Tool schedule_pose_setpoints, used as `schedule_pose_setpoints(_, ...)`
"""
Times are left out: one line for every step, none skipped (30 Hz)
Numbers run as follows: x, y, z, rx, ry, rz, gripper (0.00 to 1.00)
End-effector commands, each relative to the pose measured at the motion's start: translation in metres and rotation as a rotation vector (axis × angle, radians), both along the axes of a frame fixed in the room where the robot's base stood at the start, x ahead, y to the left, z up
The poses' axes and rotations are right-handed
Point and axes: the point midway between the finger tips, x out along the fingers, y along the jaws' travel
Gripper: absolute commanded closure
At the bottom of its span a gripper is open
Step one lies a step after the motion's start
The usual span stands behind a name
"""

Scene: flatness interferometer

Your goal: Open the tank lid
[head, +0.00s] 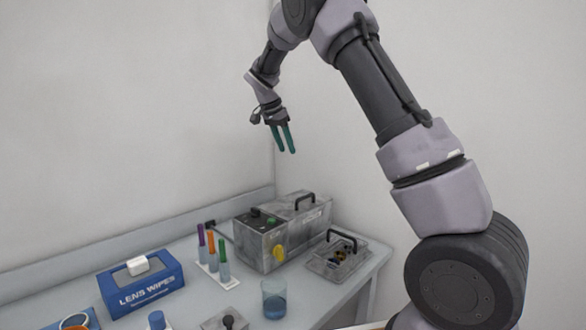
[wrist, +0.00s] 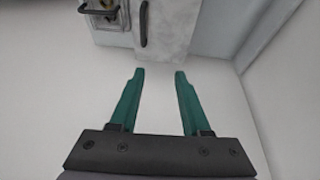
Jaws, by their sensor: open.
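The tank is a grey metal box (head: 273,248) at the back of the bench in the head view. Its lid (head: 314,212) looks shut and has a black bar handle (head: 305,199). My gripper (head: 286,152) is open and empty, pointing down well above the tank. Its two green fingers also show apart in the wrist view (wrist: 160,72), touching nothing.
A metal basket (head: 335,262) with a handle stands right of the tank. A test-tube rack (head: 216,277), blue wipes box (head: 140,287) and beaker (head: 274,298) stand nearby. Walls close off the back corner.

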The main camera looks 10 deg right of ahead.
Motion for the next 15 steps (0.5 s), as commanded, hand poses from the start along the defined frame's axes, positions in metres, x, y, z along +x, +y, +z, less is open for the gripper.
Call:
schedule_pose_setpoints(0.001,-0.003,-0.007,-0.001,0.004,-0.002,0.53)
schedule_pose_setpoints(0.002,-0.004,-0.012,-0.002,0.003,-0.002,0.53)
schedule_pose_setpoints(0.003,-0.007,-0.018,-0.002,0.004,-0.002,0.53)
schedule_pose_setpoints(0.004,-0.009,-0.024,-0.001,0.004,-0.002,0.53)
schedule_pose_setpoints(0.006,-0.011,-0.029,0.000,0.004,-0.003,0.53)
schedule_pose_setpoints(0.008,-0.014,-0.036,-0.001,0.002,-0.002,0.53)
schedule_pose_setpoints(0.009,-0.016,-0.042,-0.001,0.003,-0.002,0.53)
schedule_pose_setpoints(0.010,-0.018,-0.048,-0.001,0.003,-0.002,0.53)
schedule_pose_setpoints(0.011,-0.020,-0.055,-0.001,0.003,-0.003,0.53)
schedule_pose_setpoints(0.013,-0.022,-0.059,0.000,0.002,-0.002,0.53)
schedule_pose_setpoints(0.014,-0.023,-0.064,0.000,0.001,-0.003,0.53)
schedule_pose_setpoints(0.015,-0.026,-0.070,0.001,0.001,-0.002,0.53)
schedule_pose_setpoints(0.016,-0.027,-0.074,0.000,0.002,-0.002,0.53)
schedule_pose_setpoints(0.017,-0.028,-0.078,0.000,0.002,-0.002,0.53)
schedule_pose_setpoints(0.018,-0.030,-0.082,0.000,0.000,-0.001,0.53)
